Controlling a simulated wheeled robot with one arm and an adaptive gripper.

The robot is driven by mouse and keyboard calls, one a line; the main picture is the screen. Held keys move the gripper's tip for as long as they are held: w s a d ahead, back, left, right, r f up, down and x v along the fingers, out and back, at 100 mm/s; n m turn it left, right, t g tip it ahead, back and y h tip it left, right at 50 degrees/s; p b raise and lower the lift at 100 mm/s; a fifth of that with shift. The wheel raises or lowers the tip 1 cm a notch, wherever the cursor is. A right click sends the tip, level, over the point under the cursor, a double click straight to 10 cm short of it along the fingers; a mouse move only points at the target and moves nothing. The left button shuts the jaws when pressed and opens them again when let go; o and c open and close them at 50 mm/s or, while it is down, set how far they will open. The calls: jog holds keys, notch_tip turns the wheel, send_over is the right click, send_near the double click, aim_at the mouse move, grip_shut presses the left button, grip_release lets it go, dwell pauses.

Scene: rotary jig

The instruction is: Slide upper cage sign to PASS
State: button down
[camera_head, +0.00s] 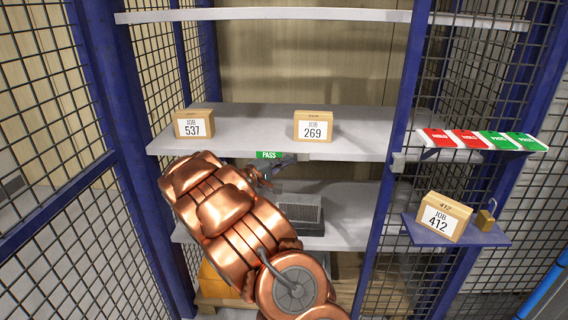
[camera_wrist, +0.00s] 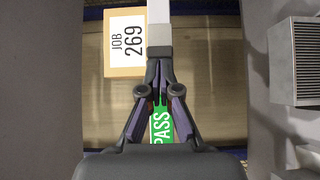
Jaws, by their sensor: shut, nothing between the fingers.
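A green sign reading PASS (camera_head: 269,155) sits on the front edge of the upper shelf (camera_head: 360,148), left of the JOB 269 box. In the wrist view the green sign (camera_wrist: 160,127) shows between and behind my finger links, partly hidden by them. My gripper (camera_head: 264,172) is just below the sign in the head view, partly hidden by my copper-coloured arm. In the wrist view my gripper (camera_wrist: 159,68) is shut and empty, its tips in front of the pale shelf edge (camera_wrist: 159,40). I cannot tell whether the tips touch the sign or the edge.
Boxes JOB 537 (camera_head: 194,124) and JOB 269 (camera_head: 313,126) stand on the upper shelf. A grey finned block (camera_head: 297,213) stands on the shelf below. Blue posts (camera_head: 395,150) and mesh flank the opening. Red and green tags (camera_head: 482,140), JOB 412 box (camera_head: 443,217) and padlock (camera_head: 486,218) are right.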

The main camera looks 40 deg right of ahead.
jog(key=shift+s, duration=0.1)
jog(key=w+a+b, duration=0.3)
jog(key=a, duration=1)
jog(key=shift+w, duration=0.15)
jog(key=shift+d, duration=0.1)
